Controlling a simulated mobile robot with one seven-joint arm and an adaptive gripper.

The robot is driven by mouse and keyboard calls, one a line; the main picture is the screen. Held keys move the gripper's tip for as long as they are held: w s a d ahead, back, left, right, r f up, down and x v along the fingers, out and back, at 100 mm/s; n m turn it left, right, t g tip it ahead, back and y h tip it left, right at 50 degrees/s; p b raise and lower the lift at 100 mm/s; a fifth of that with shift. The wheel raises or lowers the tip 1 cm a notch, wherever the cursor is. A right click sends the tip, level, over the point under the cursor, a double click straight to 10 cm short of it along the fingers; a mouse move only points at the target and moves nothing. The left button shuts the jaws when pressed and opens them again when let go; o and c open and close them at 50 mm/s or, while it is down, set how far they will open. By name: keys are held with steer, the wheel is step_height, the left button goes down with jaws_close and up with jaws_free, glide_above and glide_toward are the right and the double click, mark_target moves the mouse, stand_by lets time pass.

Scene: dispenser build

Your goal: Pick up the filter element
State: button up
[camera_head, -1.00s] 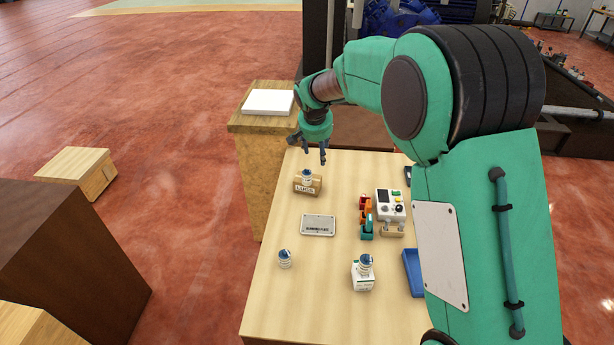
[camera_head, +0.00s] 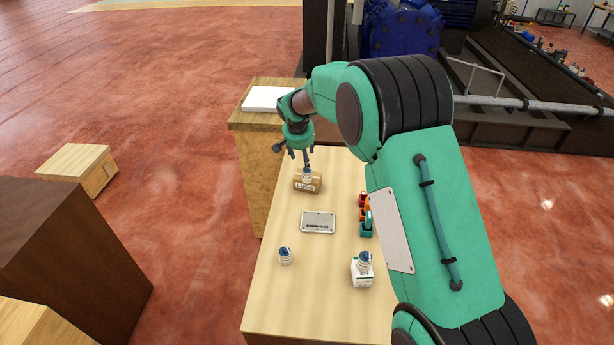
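No label marks which item is the filter element. Three similar small white cylinders with blue parts are in view. One cylinder (camera_head: 307,174) is on a tan box marked "LUGS" (camera_head: 307,187) at the table's far end. Another cylinder (camera_head: 285,255) stands alone on the table at the front left. A third cylinder (camera_head: 364,259) is on a white box (camera_head: 362,277) at the front right. My gripper (camera_head: 299,156) is open and empty, fingers pointing down, just above the far cylinder in the picture. I cannot tell whether a finger touches it.
A grey lettered plate (camera_head: 318,222) lies mid-table (camera_head: 270,303). Red, orange and teal pieces (camera_head: 366,222) stand right of it. My arm covers the table's right side. A wooden stand with a white slab (camera_head: 267,99) adjoins the far left. The table's front left is clear.

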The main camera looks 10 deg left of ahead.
mark_target(307, 172)
steer(key=x, duration=0.8)
steer(key=shift+p+x, duration=0.45)
steer(key=shift+x, duration=2.05)
steer(key=shift+s+f, duration=0.1)
steer(key=shift+s, duration=0.05)
steer(key=c, duration=1.3)
